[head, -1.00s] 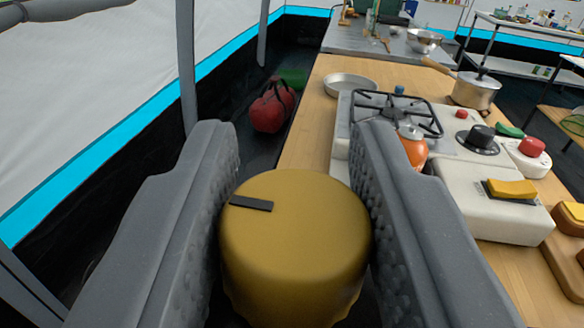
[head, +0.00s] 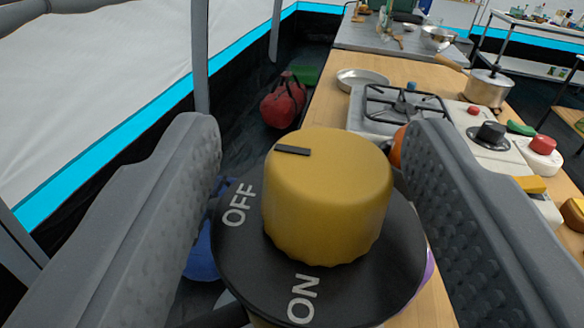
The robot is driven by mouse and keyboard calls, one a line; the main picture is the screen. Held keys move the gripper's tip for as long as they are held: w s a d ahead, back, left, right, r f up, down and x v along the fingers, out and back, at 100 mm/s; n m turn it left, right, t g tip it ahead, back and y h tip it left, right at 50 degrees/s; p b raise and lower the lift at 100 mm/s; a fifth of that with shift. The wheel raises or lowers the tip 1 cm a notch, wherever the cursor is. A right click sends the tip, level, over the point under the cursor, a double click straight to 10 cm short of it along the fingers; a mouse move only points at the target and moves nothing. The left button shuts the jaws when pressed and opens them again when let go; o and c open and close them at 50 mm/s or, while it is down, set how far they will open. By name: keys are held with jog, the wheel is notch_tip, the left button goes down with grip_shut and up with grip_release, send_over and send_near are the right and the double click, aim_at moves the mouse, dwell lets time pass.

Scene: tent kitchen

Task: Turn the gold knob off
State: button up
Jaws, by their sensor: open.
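The gold knob (head: 328,200) sits on a round black dial plate (head: 400,250) in the middle of the head view. White lettering on the plate reads OFF at the knob's left and ON at its near side. A black pointer mark (head: 292,150) on the knob's top lies at its left far part and points left, beyond the OFF lettering. My gripper (head: 312,140) is open. Its two grey fingers stand on either side of the knob, with a clear gap to it on both sides. What bears the dial is mostly hidden.
Beyond stands a wooden counter (head: 318,103) with a stove (head: 375,115), a shallow pan (head: 362,78) and a saucepan (head: 486,88). A red button (head: 543,145) and a black knob (head: 490,133) are at right. A red bag (head: 283,102) lies on the dark floor left of the counter.

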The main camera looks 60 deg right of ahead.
jog(key=b+v, duration=0.1)
jog(key=v, duration=1.1)
jog(key=shift+a+b, duration=0.25)
jog(key=shift+b, duration=0.15)
